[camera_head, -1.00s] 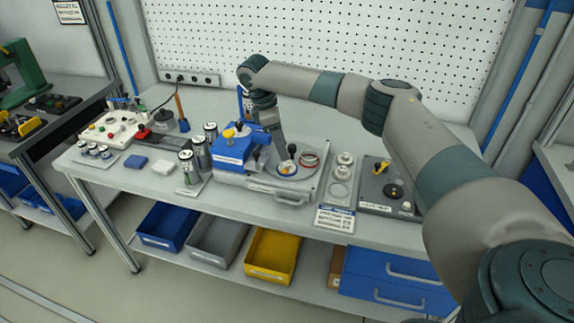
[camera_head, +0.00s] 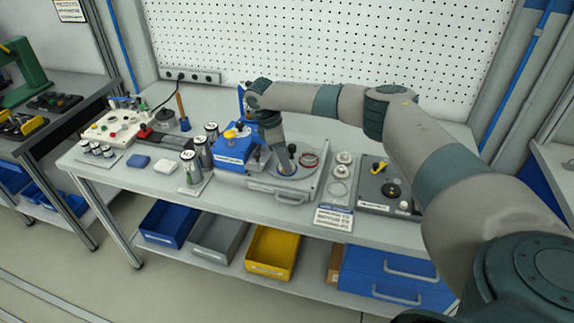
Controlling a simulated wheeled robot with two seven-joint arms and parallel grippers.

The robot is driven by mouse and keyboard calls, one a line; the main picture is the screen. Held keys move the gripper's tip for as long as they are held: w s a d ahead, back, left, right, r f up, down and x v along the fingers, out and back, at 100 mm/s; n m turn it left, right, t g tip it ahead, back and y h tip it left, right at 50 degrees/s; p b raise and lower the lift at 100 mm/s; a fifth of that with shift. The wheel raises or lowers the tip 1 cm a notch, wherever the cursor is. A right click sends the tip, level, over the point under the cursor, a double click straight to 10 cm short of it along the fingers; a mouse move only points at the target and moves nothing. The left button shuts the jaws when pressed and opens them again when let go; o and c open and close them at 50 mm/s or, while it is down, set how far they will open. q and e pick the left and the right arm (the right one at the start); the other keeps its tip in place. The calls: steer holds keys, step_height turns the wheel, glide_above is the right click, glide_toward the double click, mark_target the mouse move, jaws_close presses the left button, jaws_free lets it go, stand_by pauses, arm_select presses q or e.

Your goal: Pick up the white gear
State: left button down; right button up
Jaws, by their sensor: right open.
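My right gripper (camera_head: 286,168) points down over the round recess of the grey fixture plate (camera_head: 316,183), beside the blue machine block (camera_head: 235,148). It is open. Its fingers and wrist hide most of what lies in the recess, so I cannot see a white gear there. Small pale round parts, an upper one (camera_head: 344,157) and a lower one (camera_head: 340,172), stand on a grey strip right of the plate. They are too small to tell if either is the white gear. My left gripper is not in view.
Metal cylinders (camera_head: 203,150) stand left of the blue block. A dark panel with a yellow lever (camera_head: 379,166) is at right. Blue, grey and yellow bins (camera_head: 272,252) sit below the bench.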

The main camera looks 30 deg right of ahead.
steer(key=shift+c, duration=0.6)
steer(key=c, duration=0.5)
steer(key=shift+r, duration=0.1)
steer(key=shift+r+b, duration=0.35)
steer(key=shift+r, duration=0.1)
steer(key=r+b, duration=0.1)
steer(key=r, duration=0.2)
steer(key=shift+s+d+r+b, duration=0.1)
steer(key=shift+s+d+b, duration=0.1)
steer(key=shift+d+b, duration=0.2)
steer(key=shift+s+d+r+b, duration=0.55)
steer(key=shift+s+d+r, duration=0.6)
steer(key=shift+d, duration=0.25)
steer(key=shift+s+d+r+b, duration=0.5)
steer(key=shift+s+d+r, duration=0.65)
steer(key=shift+d, duration=0.2)
steer(key=shift+s+d+r+b, duration=0.55)
steer(key=shift+s+d+r, duration=0.6)
steer(key=shift+d, duration=0.25)
steer(key=shift+f, duration=0.1)
